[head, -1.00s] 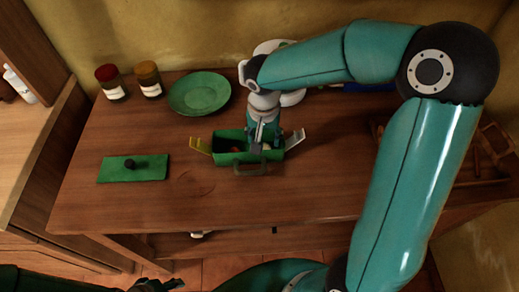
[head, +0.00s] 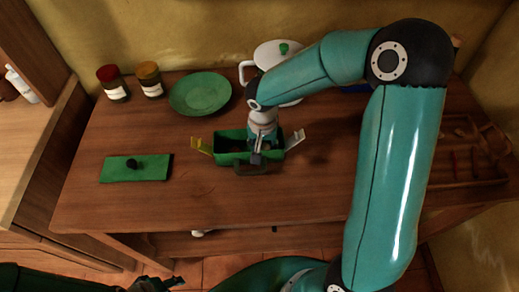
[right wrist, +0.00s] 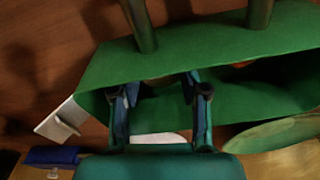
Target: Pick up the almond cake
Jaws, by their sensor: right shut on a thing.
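A green box (head: 233,159) with a carrying handle and side latches swung out stands open on the wooden counter. My right gripper (head: 257,157) reaches down into it from above. In the right wrist view, the gripper (right wrist: 162,92) has its fingers inside the box, shut on a small brownish piece (right wrist: 158,81), which I take to be the almond cake; the fingers and box wall hide most of it. An orange thing (right wrist: 243,64) shows deeper in the box. My left gripper (head: 160,284) is at the bottom edge, away from the counter top; its jaws are unclear.
A green lid with a black knob (head: 136,170) lies left of the box. A green plate (head: 200,93), two jars (head: 113,84) and a white pot (head: 280,52) stand behind. A wooden tray (head: 466,165) is at right. The counter's front is clear.

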